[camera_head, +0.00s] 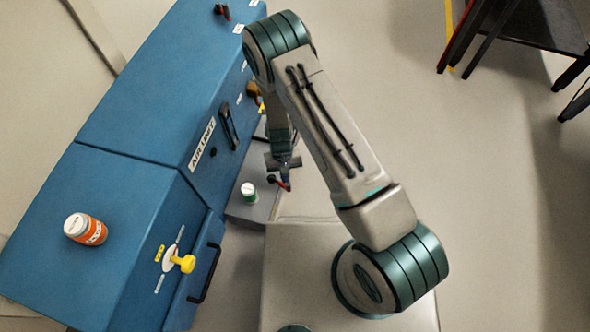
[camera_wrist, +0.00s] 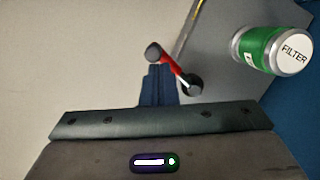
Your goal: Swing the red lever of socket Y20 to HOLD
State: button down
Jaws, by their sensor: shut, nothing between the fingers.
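A red lever (camera_head: 285,185) with dark round ends shows at the edge of the low grey box, beside my gripper. It also shows in the wrist view (camera_wrist: 173,67), slanting from upper left to lower right. My gripper (camera_head: 284,166) is shut and empty. Its dark blue fingers (camera_wrist: 158,70) are right beside the red bar; I cannot tell if they touch it. No Y20 or HOLD marking is readable. Another red and black handle (camera_head: 222,12) shows at the far top end of the blue cabinet, near a small white label.
A green and silver FILTER can (camera_wrist: 268,48) stands on the grey box (camera_head: 246,213) close to the lever. The blue AIR UNIT cabinet (camera_head: 140,110) runs along the left, with an orange jar (camera_head: 86,229) and yellow knob (camera_head: 183,263). Floor at right is open; dark furniture (camera_head: 530,25) stands top right.

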jog(key=shift+s+a+r+m, duration=0.1)
jog(key=shift+s+m, duration=0.15)
jog(key=shift+m, duration=0.35)
jog(key=shift+s+a+m+y+p, duration=0.35)
jog(key=shift+s+m, duration=0.1)
jog(key=shift+m, duration=0.75)
jog(key=shift+w, duration=0.1)
jog(key=shift+w+d, duration=0.15)
jog(key=shift+w, duration=0.5)
jog(key=w+p+v, duration=0.1)
jog(key=p+v, duration=0.2)
jog(key=v, duration=0.7)
jog(key=w+f+p+v, duration=0.1)
jog(key=w+p+v, duration=0.1)
jog(key=v, duration=0.8)
jog(key=shift+w+r+p, duration=0.4)
jog(key=shift+w+p, duration=0.05)
jog(key=shift+p, duration=0.15)
